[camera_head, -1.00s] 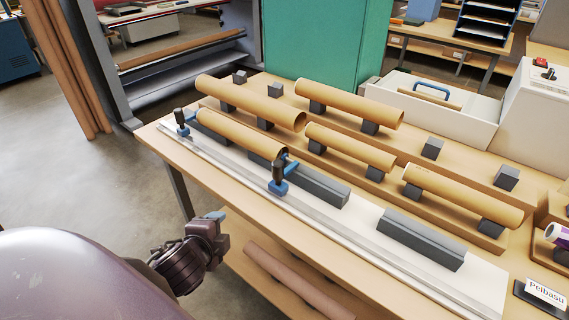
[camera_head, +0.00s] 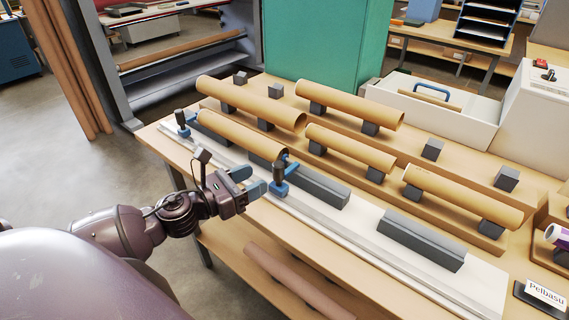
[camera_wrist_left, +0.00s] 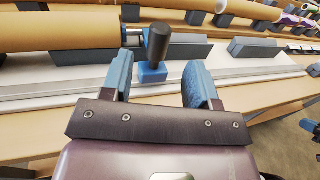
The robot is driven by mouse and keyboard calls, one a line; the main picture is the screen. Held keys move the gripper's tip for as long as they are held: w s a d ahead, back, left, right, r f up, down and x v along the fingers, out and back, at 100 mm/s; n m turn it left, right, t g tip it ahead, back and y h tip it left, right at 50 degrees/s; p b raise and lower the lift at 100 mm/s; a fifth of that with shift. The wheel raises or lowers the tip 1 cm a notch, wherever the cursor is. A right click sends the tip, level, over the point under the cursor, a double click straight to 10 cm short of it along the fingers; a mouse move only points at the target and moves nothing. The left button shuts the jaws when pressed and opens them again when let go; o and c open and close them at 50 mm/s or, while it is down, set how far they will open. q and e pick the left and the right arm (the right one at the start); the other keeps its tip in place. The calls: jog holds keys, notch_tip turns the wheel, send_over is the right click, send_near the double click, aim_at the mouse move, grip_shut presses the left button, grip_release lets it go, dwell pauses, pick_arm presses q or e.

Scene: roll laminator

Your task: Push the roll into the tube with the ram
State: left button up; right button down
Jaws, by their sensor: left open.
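A tan cardboard tube (camera_head: 240,135) lies along the pale rail board (camera_head: 345,228) at the front of the bench. At its near right end stands a blue block with an upright black handle (camera_head: 279,174), probably the ram. The handle also shows in the left wrist view (camera_wrist_left: 158,43). My left gripper (camera_head: 249,182) is open and empty in front of this block. In the left wrist view its blue fingers (camera_wrist_left: 160,76) lie to either side of the block, with the handle between them. I cannot make out the roll; the tube's inside is hidden.
A second blue piece with a black handle (camera_head: 181,123) stands at the tube's far left end. Dark grey cradle blocks (camera_head: 422,239) sit on the rail. Several tubes (camera_head: 350,147) rest on supports behind. The floor at front left is clear.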

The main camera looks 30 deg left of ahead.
aim_at(279, 167)
pick_arm(q)
jog(key=x, duration=0.7)
jog(key=shift+w+p, duration=0.25)
jog(key=shift+p, duration=0.15)
jog(key=shift+x, duration=0.85)
